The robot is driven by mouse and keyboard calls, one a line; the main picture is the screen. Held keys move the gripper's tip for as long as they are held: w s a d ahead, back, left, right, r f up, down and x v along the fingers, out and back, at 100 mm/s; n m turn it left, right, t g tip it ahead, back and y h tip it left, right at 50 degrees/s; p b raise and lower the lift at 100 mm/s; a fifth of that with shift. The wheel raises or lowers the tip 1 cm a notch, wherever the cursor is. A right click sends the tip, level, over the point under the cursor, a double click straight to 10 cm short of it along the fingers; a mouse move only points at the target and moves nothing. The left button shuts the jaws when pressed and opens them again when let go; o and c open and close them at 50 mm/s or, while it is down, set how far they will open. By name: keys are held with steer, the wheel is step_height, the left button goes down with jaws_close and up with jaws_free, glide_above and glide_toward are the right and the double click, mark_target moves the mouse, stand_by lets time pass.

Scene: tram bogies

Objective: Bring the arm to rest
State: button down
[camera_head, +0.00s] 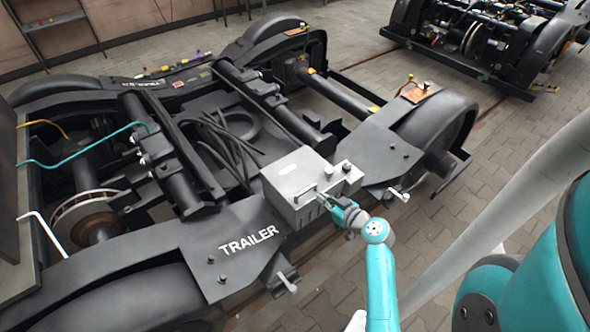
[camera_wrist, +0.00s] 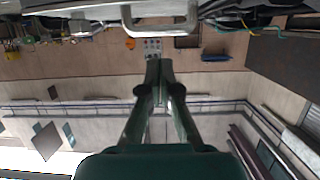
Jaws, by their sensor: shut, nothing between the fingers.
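My gripper (camera_head: 334,208) is at the front side of a light grey box (camera_head: 300,187) on the near side of the bogie marked TRAILER (camera_head: 190,240). In the head view its fingertips are close to a handle on the box; I cannot tell whether they touch it. In the wrist view my gripper (camera_wrist: 159,66) has its fingers together with nothing between them. A metal handle (camera_wrist: 160,24) shows just beyond the fingertips in that view. My teal arm extends down and right from the box.
A second bogie (camera_head: 490,40) stands at the upper right. A brake disc (camera_head: 88,212) and teal and yellow cables are at the left of the near bogie. Paved floor (camera_head: 520,150) is clear to the right. A shelf rack (camera_head: 55,30) stands at the upper left.

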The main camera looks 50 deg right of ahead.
steer(key=s+a+f+g, duration=0.1)
steer(key=s+a, duration=0.2)
steer(key=a, duration=0.4)
steer(key=s+a+f+m, duration=0.1)
steer(key=s+a, duration=0.2)
steer(key=a, duration=0.4)
steer(key=s+a+f+g, duration=0.1)
steer(key=s+a, duration=0.2)
steer(key=a, duration=0.5)
steer(key=s+a+r+n+t+y, duration=0.1)
steer(key=s+a+r+n+y, duration=0.1)
steer(key=s+a+r, duration=0.4)
steer(key=s+a+r+n+t+y, duration=0.1)
steer(key=s+a+r, duration=0.4)
steer(key=s+r, duration=0.5)
steer(key=shift+a+r+n+t+y, duration=0.35)
steer(key=shift+r+n+t+y, duration=0.05)
steer(key=shift+r+n, duration=0.1)
